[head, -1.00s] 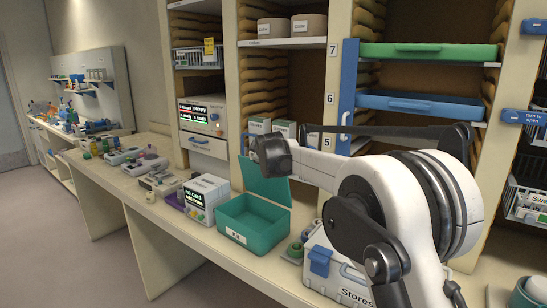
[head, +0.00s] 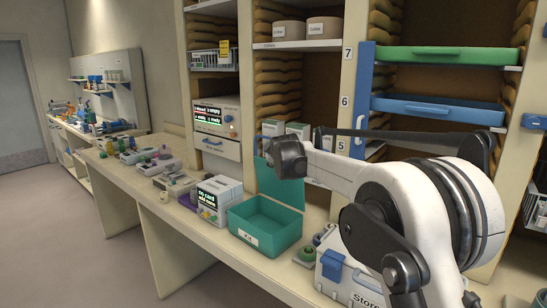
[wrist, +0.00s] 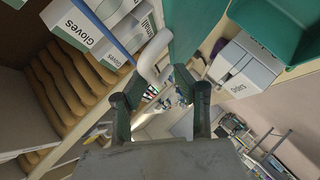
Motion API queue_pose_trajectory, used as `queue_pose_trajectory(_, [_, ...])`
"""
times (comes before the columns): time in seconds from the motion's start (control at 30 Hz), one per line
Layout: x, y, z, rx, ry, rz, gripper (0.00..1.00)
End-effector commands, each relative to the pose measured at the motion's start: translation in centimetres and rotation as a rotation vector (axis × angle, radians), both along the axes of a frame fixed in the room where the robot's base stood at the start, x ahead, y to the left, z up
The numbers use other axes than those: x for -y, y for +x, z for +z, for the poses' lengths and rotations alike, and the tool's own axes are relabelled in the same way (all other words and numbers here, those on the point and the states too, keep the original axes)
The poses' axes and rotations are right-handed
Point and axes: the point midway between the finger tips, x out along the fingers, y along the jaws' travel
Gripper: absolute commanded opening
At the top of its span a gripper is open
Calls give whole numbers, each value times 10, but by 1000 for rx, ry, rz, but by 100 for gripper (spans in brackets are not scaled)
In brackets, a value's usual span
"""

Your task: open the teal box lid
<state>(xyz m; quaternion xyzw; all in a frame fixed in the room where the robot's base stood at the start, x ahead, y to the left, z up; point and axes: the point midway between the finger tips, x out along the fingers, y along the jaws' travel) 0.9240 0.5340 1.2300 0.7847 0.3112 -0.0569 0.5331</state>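The teal box (head: 265,243) with a label on its front stands on the counter, its empty inside showing. Its teal lid (head: 282,188) is raised, standing up along the back edge. My gripper (head: 284,154) is above and behind the box near the lid's top; its fingertips are hard to make out in the head view. In the wrist view my gripper (wrist: 162,98) shows two dark fingers apart with nothing clearly between them. A teal panel, likely the lid (wrist: 195,22), is beyond the fingers, and the box (wrist: 285,25) is at upper right. I cannot tell whether the gripper touches the lid.
A white stores box with a blue latch (head: 330,265) is close on the right. Shelves with glove boxes (wrist: 75,30) rise behind. The floor in front of the counter is free.

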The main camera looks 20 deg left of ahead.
Motion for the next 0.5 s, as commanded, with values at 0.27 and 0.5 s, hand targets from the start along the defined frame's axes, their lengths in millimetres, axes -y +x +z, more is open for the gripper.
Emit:
queue_pose_trajectory(0.27, [9,-16,9,0,0,0,29])
queue_pose_trajectory(0.5, [24,-45,24,0,0,0,29])
